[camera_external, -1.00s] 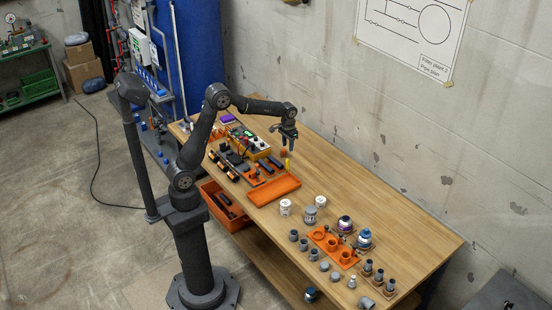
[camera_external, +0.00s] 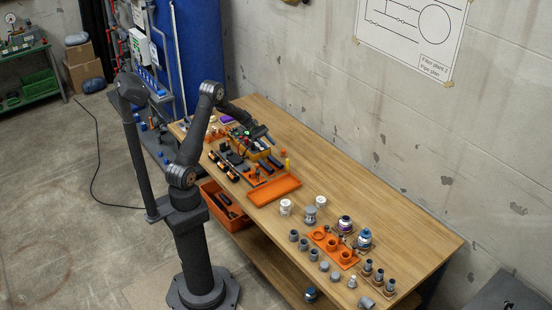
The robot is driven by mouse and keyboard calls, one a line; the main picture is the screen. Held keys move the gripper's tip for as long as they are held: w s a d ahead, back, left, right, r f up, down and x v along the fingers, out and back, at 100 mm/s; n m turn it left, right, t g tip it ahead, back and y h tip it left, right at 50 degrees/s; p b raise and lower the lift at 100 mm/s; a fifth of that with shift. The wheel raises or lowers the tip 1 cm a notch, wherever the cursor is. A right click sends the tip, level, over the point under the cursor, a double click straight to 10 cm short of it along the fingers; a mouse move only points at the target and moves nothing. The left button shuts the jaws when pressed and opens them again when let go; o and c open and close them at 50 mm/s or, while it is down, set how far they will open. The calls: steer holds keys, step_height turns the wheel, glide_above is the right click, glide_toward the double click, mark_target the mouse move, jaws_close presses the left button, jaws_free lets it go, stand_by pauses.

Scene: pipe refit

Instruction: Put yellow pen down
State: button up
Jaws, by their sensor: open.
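The yellow pen (camera_external: 287,166) stands upright near the back corner of the orange tray (camera_external: 274,190), close to a red piece. What holds it at its foot is too small to tell. My gripper (camera_external: 267,138) is open and empty, up and left of the pen, above the back part of the bench. It is clear of the pen.
Dark tools and orange holders (camera_external: 248,172) crowd the bench around the tray. White jars (camera_external: 286,207), grey fittings and an orange fixture (camera_external: 333,246) stand to the right. An orange bin (camera_external: 225,207) sits at the bench's front side. The wood (camera_external: 350,190) behind the jars is clear.

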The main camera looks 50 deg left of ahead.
steer(key=n, duration=0.1)
glide_toward(287, 167)
steer(key=shift+t, duration=0.4)
steer(key=d, duration=0.2)
steer(key=w+d, duration=0.1)
steer(key=d, duration=0.1)
steer(key=shift+w+d+r, duration=0.1)
steer(key=shift+d+r, duration=0.05)
steer(key=shift+d, duration=0.1)
steer(key=shift+r+x, duration=0.15)
steer(key=shift+x, duration=1.3)
steer(key=shift+r+x, duration=0.15)
steer(key=shift+x, duration=1.3)
steer(key=shift+d, duration=0.1)
jaws_close()
